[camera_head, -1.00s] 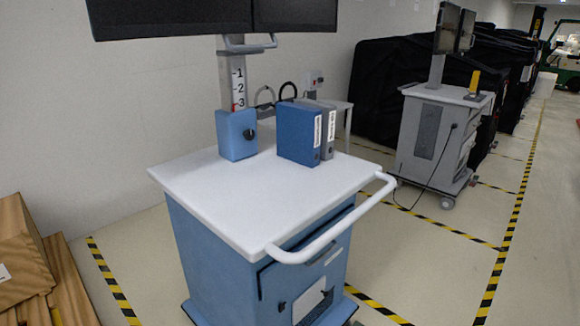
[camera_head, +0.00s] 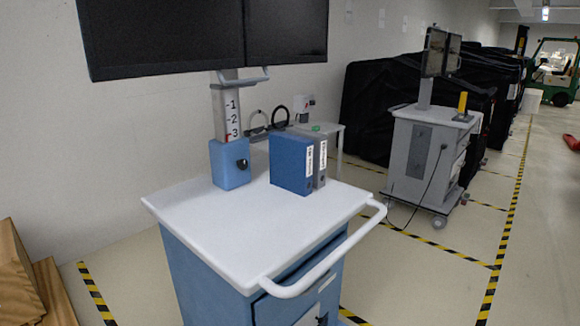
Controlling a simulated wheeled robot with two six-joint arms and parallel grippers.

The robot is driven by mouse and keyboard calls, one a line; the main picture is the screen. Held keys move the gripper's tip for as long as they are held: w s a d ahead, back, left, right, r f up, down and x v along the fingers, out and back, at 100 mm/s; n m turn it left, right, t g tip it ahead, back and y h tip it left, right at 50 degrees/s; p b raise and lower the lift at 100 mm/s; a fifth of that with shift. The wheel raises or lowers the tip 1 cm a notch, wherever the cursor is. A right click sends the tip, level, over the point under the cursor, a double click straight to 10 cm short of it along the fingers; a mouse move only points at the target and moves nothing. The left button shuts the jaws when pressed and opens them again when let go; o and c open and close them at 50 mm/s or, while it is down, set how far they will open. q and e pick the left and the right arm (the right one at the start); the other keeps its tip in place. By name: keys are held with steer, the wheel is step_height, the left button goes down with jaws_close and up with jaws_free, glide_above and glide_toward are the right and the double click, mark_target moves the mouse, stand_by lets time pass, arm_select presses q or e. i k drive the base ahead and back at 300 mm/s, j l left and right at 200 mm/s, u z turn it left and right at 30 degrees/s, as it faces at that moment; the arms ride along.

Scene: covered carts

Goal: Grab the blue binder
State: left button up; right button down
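The blue binder (camera_head: 290,162) stands upright on the white top of the blue cart (camera_head: 185,204), toward its back right. A grey binder (camera_head: 320,164) stands right beside it on the right. Both have white spine labels that face right and toward me. Neither of my grippers shows in the head view.
A blue block with a black knob (camera_head: 230,163) sits at the foot of the monitor post, left of the binders. Two dark monitors (camera_head: 205,35) hang above. A white handle (camera_head: 322,256) rims the cart's right front. The front of the cart top is clear. A grey cart (camera_head: 418,160) stands behind right.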

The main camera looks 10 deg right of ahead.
mark_target(291, 157)
steer(key=z, duration=0.35)
steer(key=u, duration=0.3)
steer(key=i+l+u, duration=0.2)
steer(key=l, duration=0.15)
steer(key=i+l+u, duration=0.2)
steer(key=l, duration=0.15)
steer(key=l+u, duration=0.2)
steer(key=l, duration=0.2)
steer(key=i+l+u, duration=0.2)
steer(key=l, duration=0.2)
steer(key=k, duration=0.1)
